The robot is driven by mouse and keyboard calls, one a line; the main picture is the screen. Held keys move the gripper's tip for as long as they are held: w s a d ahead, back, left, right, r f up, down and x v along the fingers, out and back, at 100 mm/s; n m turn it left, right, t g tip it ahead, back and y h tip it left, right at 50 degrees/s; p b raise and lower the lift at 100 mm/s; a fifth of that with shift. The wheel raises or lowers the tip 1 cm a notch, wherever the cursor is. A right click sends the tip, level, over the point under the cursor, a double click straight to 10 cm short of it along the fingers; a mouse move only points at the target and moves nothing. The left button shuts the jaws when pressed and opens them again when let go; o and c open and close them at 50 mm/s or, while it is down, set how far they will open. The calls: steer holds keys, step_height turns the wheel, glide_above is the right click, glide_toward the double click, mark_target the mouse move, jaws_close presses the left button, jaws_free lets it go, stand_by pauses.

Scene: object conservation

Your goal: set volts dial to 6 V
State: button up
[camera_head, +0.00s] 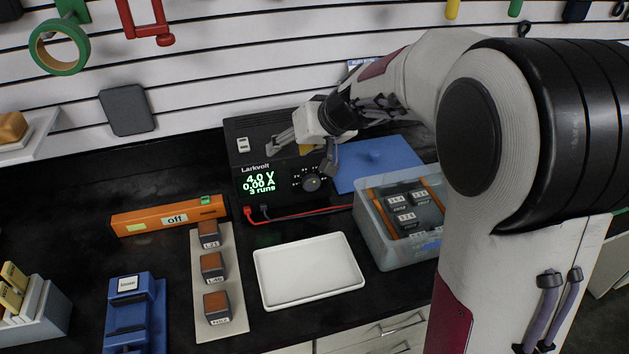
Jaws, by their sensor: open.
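The black power supply (246,186) marked Larkvolt stands at the back of the bench. Its green display (259,181) reads 4.0 V, 0.00 A and 3 runs. The round volts dial (312,183) is on the front panel to the right of the display, with small markings around it that are too small to read. My gripper (300,153) is open and empty, above and in front of the supply's top. One finger is near the upper left of the panel, the other hangs just above and right of the dial. I see no clear contact with the dial.
Red and black leads (300,214) run from the supply to a translucent bin (397,253) at right. A white tray (308,270) lies in front. An orange bar marked off (170,216) and a strip of small blocks (205,290) are at left. A blue mat (385,160) lies behind.

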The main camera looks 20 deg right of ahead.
mark_target(313, 183)
steer(key=s+d+f+m+g+h, duration=0.1)
steer(key=s+d+f+g, duration=0.2)
steer(key=d, duration=0.4)
steer(key=shift+f, duration=0.6)
steer(key=shift+x, duration=3.9)
steer(key=shift+d, duration=0.1)
steer(key=c, duration=1.1)
